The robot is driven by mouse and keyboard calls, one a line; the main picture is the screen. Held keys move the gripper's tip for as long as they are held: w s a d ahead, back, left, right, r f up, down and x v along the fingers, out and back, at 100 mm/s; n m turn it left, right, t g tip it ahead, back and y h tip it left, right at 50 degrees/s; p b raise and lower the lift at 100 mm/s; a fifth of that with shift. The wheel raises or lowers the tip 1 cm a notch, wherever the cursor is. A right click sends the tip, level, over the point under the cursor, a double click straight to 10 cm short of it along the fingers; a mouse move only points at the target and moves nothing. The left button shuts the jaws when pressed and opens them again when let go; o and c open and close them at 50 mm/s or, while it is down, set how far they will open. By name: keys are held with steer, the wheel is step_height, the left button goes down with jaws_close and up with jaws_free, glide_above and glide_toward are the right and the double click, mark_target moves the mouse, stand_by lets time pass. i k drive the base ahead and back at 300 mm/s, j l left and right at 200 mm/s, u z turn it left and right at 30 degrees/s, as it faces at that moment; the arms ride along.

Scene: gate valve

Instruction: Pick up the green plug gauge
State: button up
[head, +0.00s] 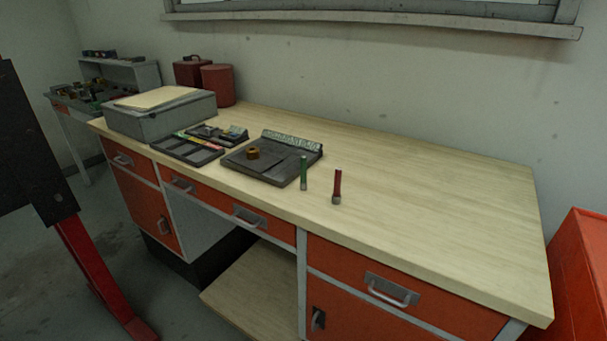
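The green plug gauge (304,172) stands upright on the wooden workbench top (430,200), near its front edge. It is a slim green cylinder with a grey lower end. It stands just right of a dark tray-like block (262,172), and I cannot tell whether the two touch. A similar red gauge (337,186) stands to its right, a short gap away. My gripper is not in view.
A brass-coloured round part (253,153) sits on the dark block. A compartment tray (187,149), a grey box (160,115) and red canisters (218,85) stand farther left. The bench's right half is clear. An orange cabinet (583,270) stands at the right.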

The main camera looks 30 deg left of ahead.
mark_target(302, 159)
steer(key=u, duration=1.25)
